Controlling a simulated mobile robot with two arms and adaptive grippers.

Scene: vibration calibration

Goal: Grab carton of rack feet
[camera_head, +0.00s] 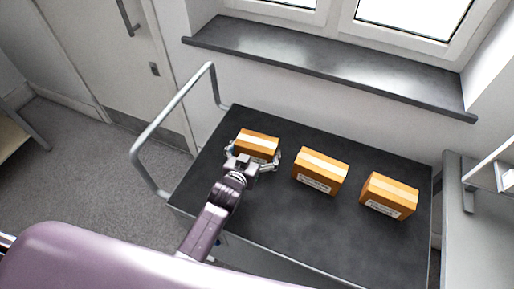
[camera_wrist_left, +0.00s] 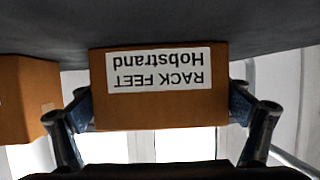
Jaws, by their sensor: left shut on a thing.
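The carton of rack feet (camera_head: 258,142) is an orange-brown box with pale tape on top, the leftmost of three cartons on a dark cart top. In the left wrist view the carton (camera_wrist_left: 160,110) fills the middle, its white label reading "RACK FEET Hobstrand" upside down. My left gripper (camera_head: 254,158) is shut on it, with one finger at each side; both fingers also show in the left wrist view (camera_wrist_left: 160,118). The carton seems to be at the cart surface; I cannot tell whether it is lifted. My right gripper is not in view.
A middle carton (camera_head: 320,171) and a right carton (camera_head: 389,196) stand on the black cart top (camera_head: 290,235). A grey rail handle (camera_head: 172,112) rises at the cart's left end. A window sill (camera_head: 330,62) runs behind. The cart's front is clear.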

